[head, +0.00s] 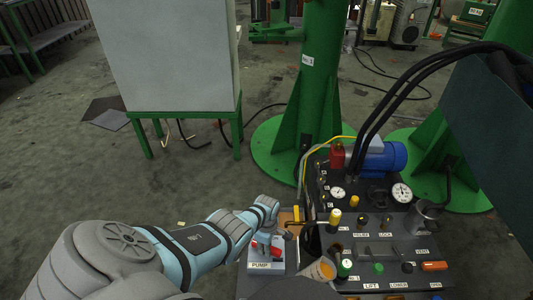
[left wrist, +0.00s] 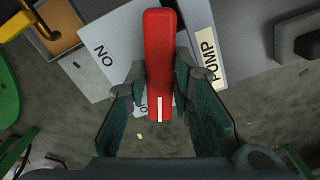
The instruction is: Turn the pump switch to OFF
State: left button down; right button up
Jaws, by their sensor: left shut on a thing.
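The pump switch has a red bar handle (left wrist: 158,60) with a white stripe near its lower end in the left wrist view. It sits on a light plate (left wrist: 115,45) marked ON at the left. A second marking beside the handle's lower end is mostly hidden by a finger. The striped end points down toward that hidden marking. My left gripper (left wrist: 160,95) is shut on the red handle, one finger on each side. In the head view the handle (head: 276,250) shows above the PUMP label (head: 267,266). My right gripper is not in view.
The dark control panel (head: 385,255) with gauges, knobs and valves lies right of the switch. A yellow-handled valve (head: 335,217) stands close by. Black hoses (head: 375,125) arch over the panel. A green column (head: 315,80) and a white cabinet (head: 165,55) stand behind.

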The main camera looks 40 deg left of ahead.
pick_arm(q)
jog(key=shift+n, duration=2.3)
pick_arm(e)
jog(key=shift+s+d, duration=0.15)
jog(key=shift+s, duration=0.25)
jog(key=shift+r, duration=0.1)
pick_arm(q)
jog(key=c, duration=1.4)
grip_release()
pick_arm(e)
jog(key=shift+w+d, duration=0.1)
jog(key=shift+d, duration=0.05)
